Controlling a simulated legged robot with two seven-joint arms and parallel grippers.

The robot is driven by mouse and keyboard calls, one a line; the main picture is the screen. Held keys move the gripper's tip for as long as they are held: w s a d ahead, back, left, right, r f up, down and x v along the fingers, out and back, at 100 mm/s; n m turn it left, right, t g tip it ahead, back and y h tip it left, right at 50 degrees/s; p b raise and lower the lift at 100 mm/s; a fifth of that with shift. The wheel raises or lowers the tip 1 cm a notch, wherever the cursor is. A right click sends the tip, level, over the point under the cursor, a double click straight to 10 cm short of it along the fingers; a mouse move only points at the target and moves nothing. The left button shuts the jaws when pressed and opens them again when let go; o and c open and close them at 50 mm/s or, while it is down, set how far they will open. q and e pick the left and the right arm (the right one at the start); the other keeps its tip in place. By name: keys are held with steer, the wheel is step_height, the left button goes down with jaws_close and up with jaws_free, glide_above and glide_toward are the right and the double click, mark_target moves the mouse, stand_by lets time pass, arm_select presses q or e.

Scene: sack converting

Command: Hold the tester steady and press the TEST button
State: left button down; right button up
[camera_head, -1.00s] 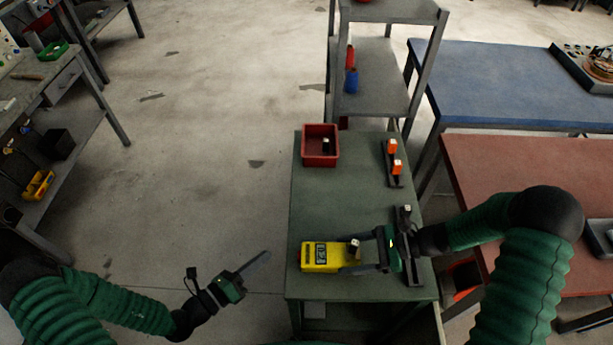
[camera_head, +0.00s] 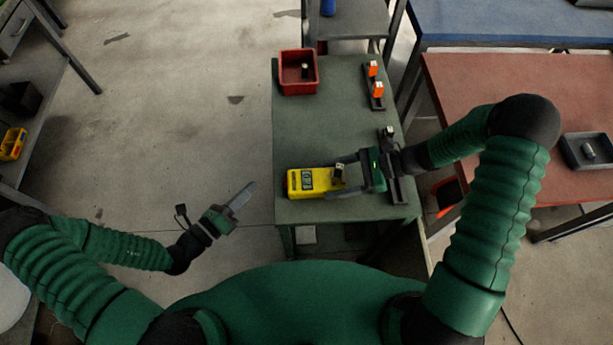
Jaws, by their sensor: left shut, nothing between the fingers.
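The yellow tester (camera_head: 301,182) lies on the green table (camera_head: 330,120) near its front edge, with a dark display facing up. A small dark-and-pale piece sits at its right end; I cannot make out the TEST button. My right gripper (camera_head: 337,178) reaches in from the right, with its fingers apart on either side of the tester's right end. Whether they press on it is not clear. My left gripper (camera_head: 249,188) is shut and empty, over the floor to the left of the table, apart from the tester.
A red bin (camera_head: 298,84) with a small item stands at the table's far left. A dark rack with orange blocks (camera_head: 374,79) is at the far right. A dark bar (camera_head: 393,172) lies near my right wrist. The table's middle is clear. A red-topped table (camera_head: 460,85) stands to the right.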

steer(key=o, duration=0.5)
steer(key=shift+c, duration=0.2)
